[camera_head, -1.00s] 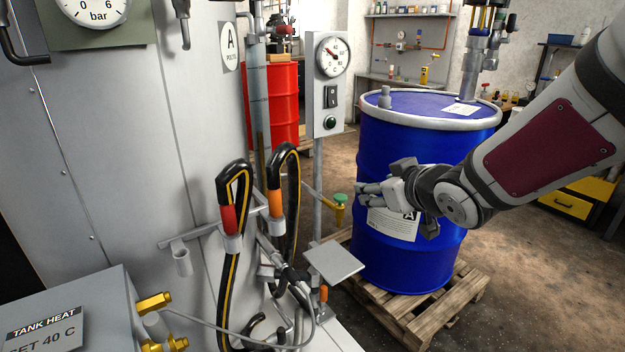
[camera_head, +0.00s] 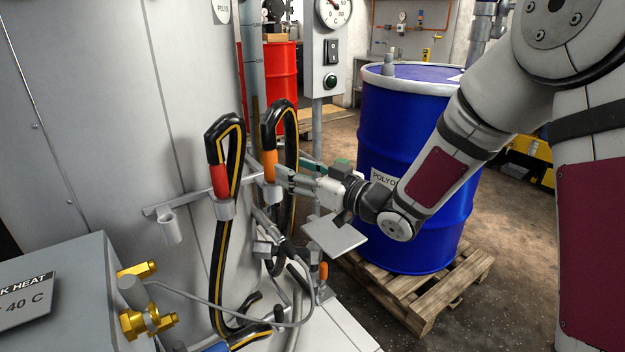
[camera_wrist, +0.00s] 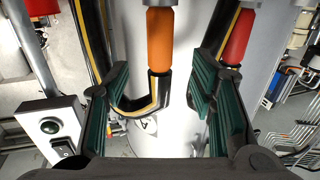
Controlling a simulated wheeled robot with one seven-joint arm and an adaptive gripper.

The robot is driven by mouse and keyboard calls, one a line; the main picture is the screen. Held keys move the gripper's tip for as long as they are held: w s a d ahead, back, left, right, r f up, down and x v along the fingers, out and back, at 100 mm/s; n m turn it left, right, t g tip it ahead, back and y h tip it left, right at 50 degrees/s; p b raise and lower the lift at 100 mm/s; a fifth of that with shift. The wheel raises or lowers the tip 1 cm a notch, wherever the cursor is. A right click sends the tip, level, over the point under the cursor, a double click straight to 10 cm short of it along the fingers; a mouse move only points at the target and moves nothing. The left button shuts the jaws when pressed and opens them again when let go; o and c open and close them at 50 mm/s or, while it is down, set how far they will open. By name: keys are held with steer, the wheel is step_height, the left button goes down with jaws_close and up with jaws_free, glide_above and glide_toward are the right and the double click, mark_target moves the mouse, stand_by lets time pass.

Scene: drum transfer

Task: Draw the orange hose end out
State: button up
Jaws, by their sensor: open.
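The orange hose end (camera_head: 270,160) is an orange sleeve on a black hose with a yellow stripe. It sits upright in a holder cup (camera_head: 272,192) on the grey rack beside the tank. In the wrist view the orange hose end (camera_wrist: 160,45) shows between the open fingers, apart from both. My gripper (camera_head: 284,177) is open and empty, its fingertips just right of the orange sleeve. In the wrist view its green-padded fingers (camera_wrist: 160,110) stand wide apart. The red hose end (camera_head: 219,180) sits in the holder to the left; it also shows in the wrist view (camera_wrist: 236,38).
A blue drum (camera_head: 400,130) on a wooden pallet (camera_head: 440,290) stands behind my arm. A post with a gauge and switch box (camera_head: 328,75) stands behind the hoses. A small grey plate (camera_head: 335,237) lies below my gripper. An empty holder cup (camera_head: 170,228) is at left.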

mark_target(275, 161)
steer(key=b+x, duration=0.1)
steer(key=x, duration=0.7)
steer(key=shift+a, duration=0.15)
jaws_close()
